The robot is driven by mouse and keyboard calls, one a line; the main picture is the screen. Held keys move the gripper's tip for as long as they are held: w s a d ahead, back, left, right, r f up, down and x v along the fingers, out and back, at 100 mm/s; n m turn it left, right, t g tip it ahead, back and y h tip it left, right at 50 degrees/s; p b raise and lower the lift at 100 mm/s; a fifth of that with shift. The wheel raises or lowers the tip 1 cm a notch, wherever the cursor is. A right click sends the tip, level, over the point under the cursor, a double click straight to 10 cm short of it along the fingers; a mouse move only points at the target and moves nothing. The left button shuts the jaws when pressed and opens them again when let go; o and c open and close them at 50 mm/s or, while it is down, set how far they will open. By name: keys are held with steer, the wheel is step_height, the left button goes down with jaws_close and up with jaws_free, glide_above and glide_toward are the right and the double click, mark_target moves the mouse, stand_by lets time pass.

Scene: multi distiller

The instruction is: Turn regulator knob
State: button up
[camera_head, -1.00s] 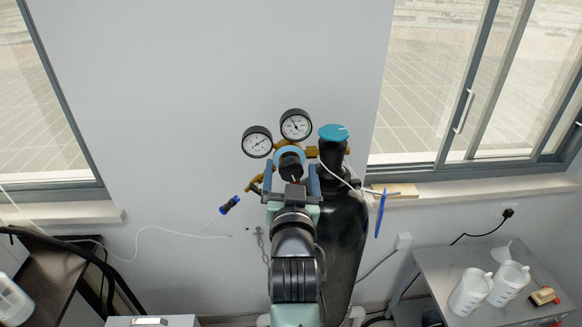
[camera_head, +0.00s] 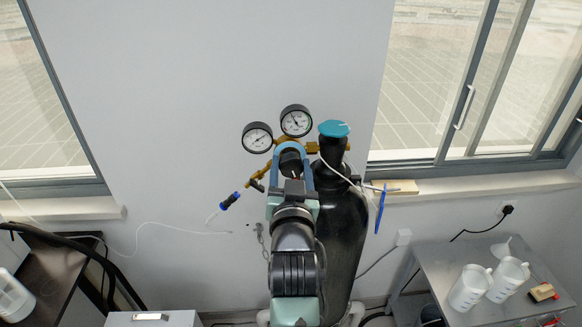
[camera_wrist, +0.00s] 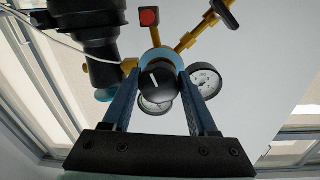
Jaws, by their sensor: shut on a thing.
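The black regulator knob (camera_wrist: 157,85) has a white mark on its face. In the wrist view it sits between the two blue fingers of my gripper (camera_wrist: 162,73), which is shut on it. The head view shows my gripper (camera_head: 290,170) from behind, its fingers on both sides of the knob (camera_head: 290,160). The brass regulator (camera_head: 267,172) carries two round gauges (camera_head: 257,138) (camera_head: 296,121) above the knob. Part of the regulator body is hidden behind my gripper.
A black gas cylinder (camera_head: 343,225) with a teal-topped valve (camera_head: 334,129) stands right of my arm. A white hose crosses near it. A blue-and-black hose end (camera_head: 230,200) hangs to the left. A grey cart (camera_head: 450,275) with white jugs stands at the right.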

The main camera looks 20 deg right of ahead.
steer(key=n+b, duration=0.1)
steer(key=n, duration=0.3)
steer(key=shift+d+f+n+b, duration=0.1)
steer(key=shift+d+n+b, duration=0.05)
steer(key=shift+n+b, duration=0.15)
steer(key=n+b, duration=0.1)
steer(key=n, duration=0.3)
steer(key=shift+n+t, duration=0.3)
steer(key=shift+n, duration=0.1)
steer(key=n+b, duration=0.1)
steer(key=n, duration=0.4)
steer(key=shift+n+y, duration=0.3)
steer(key=shift+y, duration=0.1)
steer(key=shift+r+n+b, duration=0.25)
steer(key=shift+n+b, duration=0.55)
steer(key=shift+n, duration=0.8)
steer(key=o, duration=1.4)
steer(key=shift+c, duration=0.2)
